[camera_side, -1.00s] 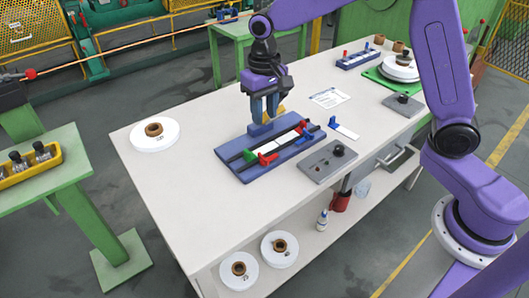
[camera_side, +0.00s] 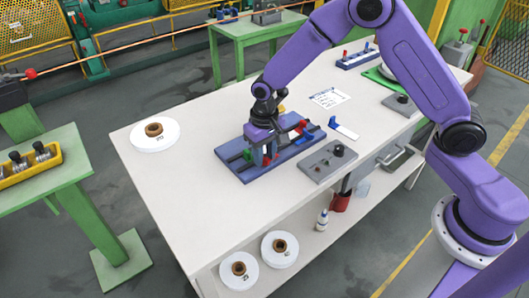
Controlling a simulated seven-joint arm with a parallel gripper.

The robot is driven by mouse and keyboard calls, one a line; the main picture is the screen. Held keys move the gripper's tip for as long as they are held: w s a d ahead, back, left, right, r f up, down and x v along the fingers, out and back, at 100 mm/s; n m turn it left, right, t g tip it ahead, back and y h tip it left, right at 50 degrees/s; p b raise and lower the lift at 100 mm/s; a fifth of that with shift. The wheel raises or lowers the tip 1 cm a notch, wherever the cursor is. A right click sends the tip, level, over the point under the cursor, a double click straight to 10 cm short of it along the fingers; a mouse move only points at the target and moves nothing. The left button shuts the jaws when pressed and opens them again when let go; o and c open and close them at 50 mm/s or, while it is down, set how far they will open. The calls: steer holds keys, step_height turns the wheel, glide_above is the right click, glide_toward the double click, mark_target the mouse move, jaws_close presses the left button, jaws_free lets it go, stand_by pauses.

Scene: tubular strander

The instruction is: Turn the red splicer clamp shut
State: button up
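The splicer (camera_side: 229,154) is a blue block with dark rails, lying on the white table. A red clamp (camera_side: 266,161) on its near-left half is mostly hidden by my gripper, with only a little red showing. A green clamp (camera_side: 247,155) sits just left of it. Another red clamp (camera_side: 301,127) stands toward the far right end of the splicer. My gripper (camera_side: 265,159) points down, low over the splicer, with its fingers at the near red clamp. The fingers are small and partly hidden, so I cannot tell whether they touch or hold the clamp.
A grey plate with black knobs (camera_side: 327,162) lies right of the splicer. A blue-and-white tool (camera_side: 343,129) and a paper sheet (camera_side: 329,97) lie beyond it. A white spool (camera_side: 154,135) is at the left. The table's front left is clear.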

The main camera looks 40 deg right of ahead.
jaws_close()
steer(key=shift+n, duration=0.3)
steer(key=n, duration=0.3)
steer(key=shift+n, duration=0.3)
steer(key=n, duration=0.4)
steer(key=shift+w+d+n, duration=0.1)
steer(key=shift+d+n, duration=0.05)
steer(key=shift+n, duration=0.15)
steer(key=n, duration=0.4)
steer(key=shift+n, duration=0.3)
steer(key=shift+w+n, duration=0.15)
steer(key=shift+n, duration=2.05)
